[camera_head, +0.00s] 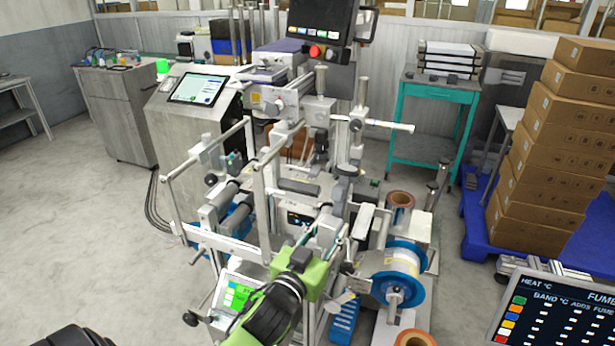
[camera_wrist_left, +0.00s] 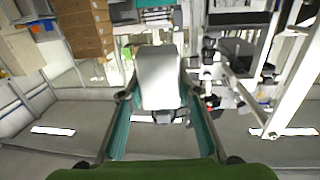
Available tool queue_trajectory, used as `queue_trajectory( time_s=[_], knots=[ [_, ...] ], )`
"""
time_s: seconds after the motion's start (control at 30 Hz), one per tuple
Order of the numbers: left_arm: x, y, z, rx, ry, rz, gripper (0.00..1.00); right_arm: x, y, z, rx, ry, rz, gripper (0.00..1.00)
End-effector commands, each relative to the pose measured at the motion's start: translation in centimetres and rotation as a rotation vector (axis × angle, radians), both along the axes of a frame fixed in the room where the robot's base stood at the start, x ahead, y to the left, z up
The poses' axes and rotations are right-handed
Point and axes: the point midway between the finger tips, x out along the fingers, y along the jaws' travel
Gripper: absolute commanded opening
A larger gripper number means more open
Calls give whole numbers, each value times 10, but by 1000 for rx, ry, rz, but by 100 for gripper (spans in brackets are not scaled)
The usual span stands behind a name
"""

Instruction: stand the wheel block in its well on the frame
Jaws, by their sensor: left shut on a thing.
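A pale grey-white block (camera_wrist_left: 158,78), which I take for the wheel block, sits between the two teal fingers of my left gripper (camera_wrist_left: 160,100) in the left wrist view. The fingers are shut on its sides. In the head view my green left gripper (camera_head: 325,240) reaches up from the bottom centre to the front of the machine frame (camera_head: 262,200), and the block (camera_head: 327,222) is hard to separate from the pale parts behind it. I cannot make out the well, or whether the block touches the frame. My right gripper is not in view.
A blue-flanged reel (camera_head: 398,268) and copper-coloured rolls (camera_head: 400,199) are right of my gripper. Upright posts and rails (camera_head: 262,190) stand close to its left. A monitor (camera_head: 555,308) fills the lower right. Floor at left is clear.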

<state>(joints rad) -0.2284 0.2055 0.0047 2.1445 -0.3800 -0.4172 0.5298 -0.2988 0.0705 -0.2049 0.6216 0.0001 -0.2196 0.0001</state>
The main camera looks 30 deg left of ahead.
Motion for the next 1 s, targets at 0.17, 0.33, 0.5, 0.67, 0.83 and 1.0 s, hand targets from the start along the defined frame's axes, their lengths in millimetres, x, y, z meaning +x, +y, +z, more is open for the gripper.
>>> queue_trajectory(
  time_s=[0.17, 0.33, 0.5, 0.67, 0.83, 1.0],
  knots=[
    [35, 53, 38, -7, -22, 73, 6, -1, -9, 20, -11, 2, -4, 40],
    [49, 80, 50, -20, -28, 111, 6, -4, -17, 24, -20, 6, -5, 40],
    [51, 86, 48, -22, -28, 121, 6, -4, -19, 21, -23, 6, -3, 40],
    [51, 85, 38, -21, -28, 120, 6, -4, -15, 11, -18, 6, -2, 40],
    [51, 85, 22, -20, -28, 119, 6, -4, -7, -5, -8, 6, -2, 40],
    [51, 84, 3, -20, -28, 118, 6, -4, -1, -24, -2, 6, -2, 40]
  ],
)
